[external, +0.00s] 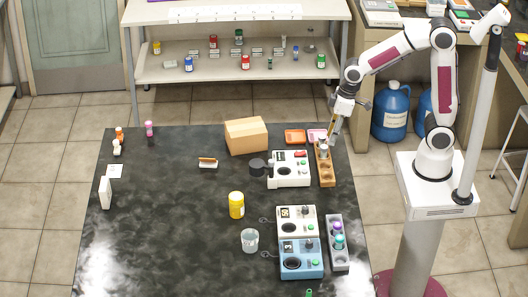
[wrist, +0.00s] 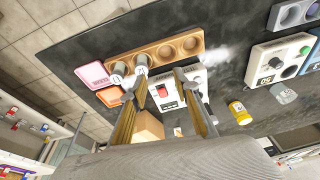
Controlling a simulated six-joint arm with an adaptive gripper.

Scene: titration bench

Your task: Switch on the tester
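A white instrument (external: 290,178) with a red rocker switch (external: 300,154) stands on the black table, a dark round part at its left side. In the wrist view the red switch (wrist: 163,92) shows between my fingers, and part of the instrument is hidden behind them. My gripper (external: 332,138) is open and empty, above the table near the wooden rack (external: 327,178), behind and right of the switch. Its two fingers are apart in the wrist view (wrist: 156,86). A white device with a display (external: 296,213) and a blue device (external: 315,268) stand nearer the front. No label shows which is the tester.
Orange (external: 295,136) and pink (external: 317,134) trays and a cardboard box (external: 247,136) lie behind. A yellow bottle (external: 236,206), a beaker (external: 250,240) and a grey rack (external: 339,262) are nearer the front.

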